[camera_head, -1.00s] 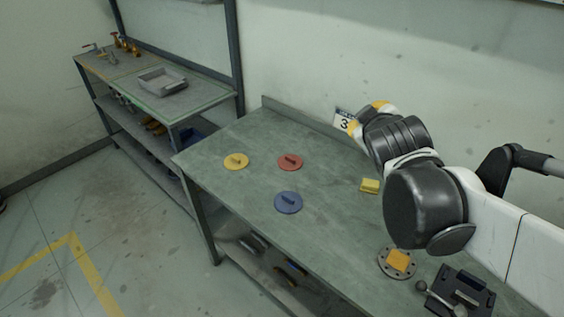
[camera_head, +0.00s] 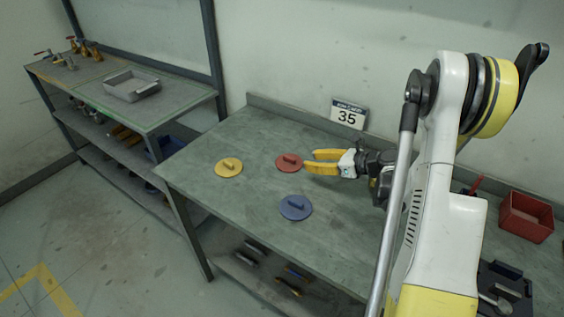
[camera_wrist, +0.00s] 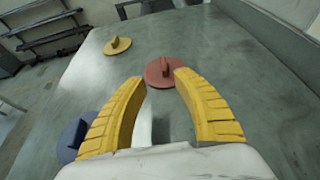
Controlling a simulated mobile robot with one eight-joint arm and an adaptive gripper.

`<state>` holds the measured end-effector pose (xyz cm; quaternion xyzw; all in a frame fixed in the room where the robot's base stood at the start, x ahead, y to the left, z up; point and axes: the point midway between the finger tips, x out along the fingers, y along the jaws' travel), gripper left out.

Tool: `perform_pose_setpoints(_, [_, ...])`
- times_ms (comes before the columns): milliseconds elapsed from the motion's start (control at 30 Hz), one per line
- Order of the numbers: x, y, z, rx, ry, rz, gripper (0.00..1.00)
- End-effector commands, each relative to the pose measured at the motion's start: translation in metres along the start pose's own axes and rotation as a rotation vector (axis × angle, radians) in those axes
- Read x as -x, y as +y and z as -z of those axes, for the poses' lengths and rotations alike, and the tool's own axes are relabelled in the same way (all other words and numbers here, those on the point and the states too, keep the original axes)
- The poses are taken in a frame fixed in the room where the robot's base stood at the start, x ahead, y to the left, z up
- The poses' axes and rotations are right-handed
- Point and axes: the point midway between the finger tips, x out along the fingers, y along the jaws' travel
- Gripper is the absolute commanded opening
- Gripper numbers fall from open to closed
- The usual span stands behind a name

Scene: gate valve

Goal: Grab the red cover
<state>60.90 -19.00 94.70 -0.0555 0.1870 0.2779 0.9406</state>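The red cover (camera_head: 289,162) is a flat round disc with a raised bar handle, lying on the green-grey table (camera_head: 330,230). It also shows in the wrist view (camera_wrist: 160,71), just beyond the fingertips. My gripper (camera_head: 308,161) has yellow fingers and is at the right of the red cover, pointing left toward it. In the wrist view my gripper (camera_wrist: 158,77) is open, with nothing between its fingers. The right finger partly overlaps the red cover's edge in that view. I cannot tell whether they touch.
A yellow cover (camera_head: 229,168) lies left of the red one and a blue cover (camera_head: 295,207) lies nearer the front. A red box (camera_head: 526,217) stands at the far right. A sign (camera_head: 349,114) is at the wall. A shelf holds a grey tray (camera_head: 131,86).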

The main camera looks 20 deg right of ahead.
Motion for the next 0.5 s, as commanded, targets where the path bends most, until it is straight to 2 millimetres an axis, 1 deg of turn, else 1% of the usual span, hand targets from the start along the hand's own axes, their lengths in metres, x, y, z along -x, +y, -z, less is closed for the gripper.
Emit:
perform_pose_setpoints(33, [-0.004,0.001,0.003,0.004,0.004,-0.005,0.36])
perform_pose_setpoints(167, [-0.023,0.002,0.003,0.004,0.003,-0.007,0.36])
perform_pose_setpoints(300, [-0.047,0.001,0.002,0.003,0.002,-0.006,0.36])
perform_pose_setpoints(500, [-0.063,-0.001,0.002,0.001,0.001,-0.005,0.36])
